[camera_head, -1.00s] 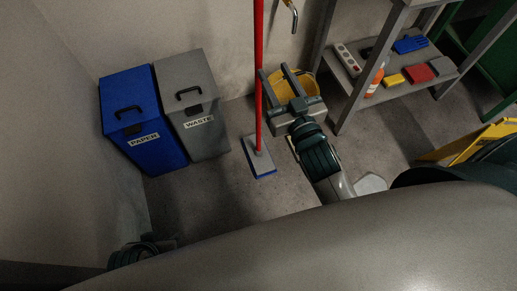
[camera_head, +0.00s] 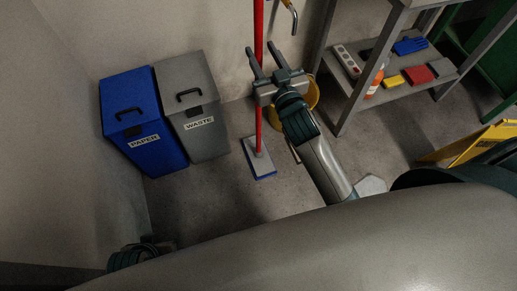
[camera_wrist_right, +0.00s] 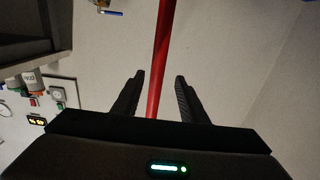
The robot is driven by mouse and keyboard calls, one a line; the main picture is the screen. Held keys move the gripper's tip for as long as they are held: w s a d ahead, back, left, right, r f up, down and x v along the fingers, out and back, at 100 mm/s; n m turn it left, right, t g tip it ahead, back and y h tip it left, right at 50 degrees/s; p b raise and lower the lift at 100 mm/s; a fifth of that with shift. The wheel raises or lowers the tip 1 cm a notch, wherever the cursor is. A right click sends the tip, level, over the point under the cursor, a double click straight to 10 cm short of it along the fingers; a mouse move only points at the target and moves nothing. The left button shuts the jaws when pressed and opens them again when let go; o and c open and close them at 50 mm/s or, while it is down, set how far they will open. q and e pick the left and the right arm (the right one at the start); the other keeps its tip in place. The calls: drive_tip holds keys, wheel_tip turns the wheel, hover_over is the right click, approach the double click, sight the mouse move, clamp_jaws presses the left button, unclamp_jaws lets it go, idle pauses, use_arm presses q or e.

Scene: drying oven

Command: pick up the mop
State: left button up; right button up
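The mop stands upright, with a long red handle (camera_head: 259,30) and a flat grey-and-blue head (camera_head: 259,160) on the floor. My right gripper (camera_head: 263,56) is open near the handle at mid-height, its fingers pointing to the wall. In the right wrist view the red handle (camera_wrist_right: 160,60) runs down between the two open fingers of my right gripper (camera_wrist_right: 159,78), closer to the left finger. Whether the handle lies fully between the fingers or just beyond them, I cannot tell. Part of my left arm shows at the lower left; its gripper fingers are not visible.
A blue paper bin (camera_head: 150,135) and a grey waste bin (camera_head: 190,105) stand left of the mop. A yellow bucket (camera_head: 312,95) is behind my right arm. A shelf (camera_head: 380,95) with cleaning items stands to the right.

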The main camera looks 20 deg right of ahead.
sight(258, 46)
drive_tip(key=shift+w, duration=1.55)
drive_tip(key=w, duration=0.5)
drive_tip(key=shift+w+d+f, duration=0.1)
clamp_jaws()
